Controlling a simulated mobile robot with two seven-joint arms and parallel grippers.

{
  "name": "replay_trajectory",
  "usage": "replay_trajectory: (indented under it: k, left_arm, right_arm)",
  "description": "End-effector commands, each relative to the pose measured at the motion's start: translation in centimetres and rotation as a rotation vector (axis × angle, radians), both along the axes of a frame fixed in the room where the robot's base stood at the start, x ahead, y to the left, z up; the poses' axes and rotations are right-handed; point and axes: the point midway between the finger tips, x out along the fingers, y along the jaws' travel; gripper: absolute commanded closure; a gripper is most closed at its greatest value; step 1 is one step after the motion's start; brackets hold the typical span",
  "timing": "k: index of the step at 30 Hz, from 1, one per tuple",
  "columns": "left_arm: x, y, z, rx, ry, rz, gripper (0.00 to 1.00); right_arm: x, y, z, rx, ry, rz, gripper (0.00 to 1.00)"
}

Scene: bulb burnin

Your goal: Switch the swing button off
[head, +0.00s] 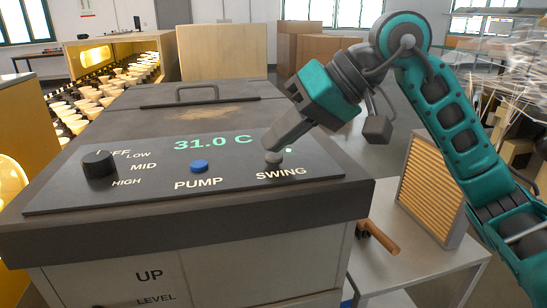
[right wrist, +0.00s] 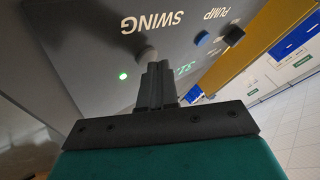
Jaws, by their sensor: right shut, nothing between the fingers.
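In the right wrist view the button (right wrist: 147,54) shows just past the shut fingertips (right wrist: 157,68). A lit green light (right wrist: 122,76) shows beside it there; in the head view the fingers mostly hide it. My left gripper is not in view.
The panel also bears a blue PUMP button (head: 199,166), a black knob (head: 99,163) and a green 31.0 C readout. A lid with a handle (head: 197,92) lies behind.

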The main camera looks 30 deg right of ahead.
Motion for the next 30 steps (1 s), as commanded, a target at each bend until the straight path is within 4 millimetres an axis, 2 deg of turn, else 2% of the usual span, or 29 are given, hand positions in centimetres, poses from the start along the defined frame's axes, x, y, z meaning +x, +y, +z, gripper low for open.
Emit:
replay_trajectory:
  k: [20,30]
  left_arm:
    - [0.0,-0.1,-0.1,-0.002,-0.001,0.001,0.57]
    - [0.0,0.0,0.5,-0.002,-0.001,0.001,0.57]
  right_arm:
    - [0.0,0.0,-0.1,0.0,0.001,0.001,1.0]
    - [0.0,0.0,1.0,0.0,0.002,0.001,1.0]
